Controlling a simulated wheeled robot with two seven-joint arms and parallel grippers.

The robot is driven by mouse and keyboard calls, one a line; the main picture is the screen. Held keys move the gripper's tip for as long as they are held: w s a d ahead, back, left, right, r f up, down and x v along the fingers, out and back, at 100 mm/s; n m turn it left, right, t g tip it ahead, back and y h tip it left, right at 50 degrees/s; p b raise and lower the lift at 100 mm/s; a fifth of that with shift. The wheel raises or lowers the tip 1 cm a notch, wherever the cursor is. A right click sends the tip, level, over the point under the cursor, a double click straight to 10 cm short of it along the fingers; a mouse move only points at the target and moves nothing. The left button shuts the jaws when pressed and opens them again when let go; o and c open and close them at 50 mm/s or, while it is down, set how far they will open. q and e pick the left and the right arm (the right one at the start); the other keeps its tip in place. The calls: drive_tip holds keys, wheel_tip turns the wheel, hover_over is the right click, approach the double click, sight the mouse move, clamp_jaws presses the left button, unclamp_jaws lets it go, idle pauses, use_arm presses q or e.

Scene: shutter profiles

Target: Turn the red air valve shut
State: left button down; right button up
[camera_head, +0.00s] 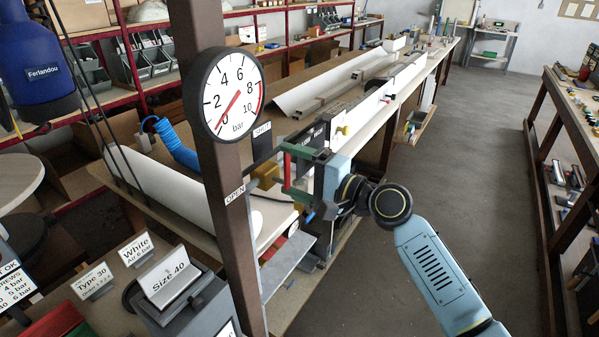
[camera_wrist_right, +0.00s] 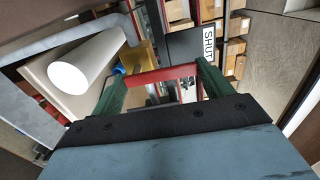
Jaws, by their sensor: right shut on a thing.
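The red valve handle (camera_head: 287,172) sits on a brass valve body (camera_head: 265,176) beside the brown post. My right gripper (camera_head: 299,172) reaches in from the right, with green fingers at the handle. In the right wrist view the red handle (camera_wrist_right: 165,75) spans between the two green fingers of my right gripper (camera_wrist_right: 158,82), which are shut on it. The brass body (camera_wrist_right: 139,57) is just beyond. A SHUT label (camera_head: 262,131) is above the valve and an OPEN label (camera_head: 235,195) is lower left on the post. My left gripper is out of view.
A round pressure gauge (camera_head: 224,93) is on the brown post (camera_head: 226,190), its red needle near 0. A blue hose (camera_head: 178,147) and a long white roll (camera_head: 165,185) lie behind. Long benches line the left; grey floor (camera_head: 470,150) is clear at right.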

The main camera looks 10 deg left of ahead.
idle(0.3)
drive_tip(key=o, duration=1.4)
drive_tip(key=shift+c, duration=0.2)
drive_tip(key=b+v, duration=0.2)
drive_tip(key=v, duration=1.1)
drive_tip(key=shift+d, duration=0.2)
drive_tip(key=shift+s, duration=0.1)
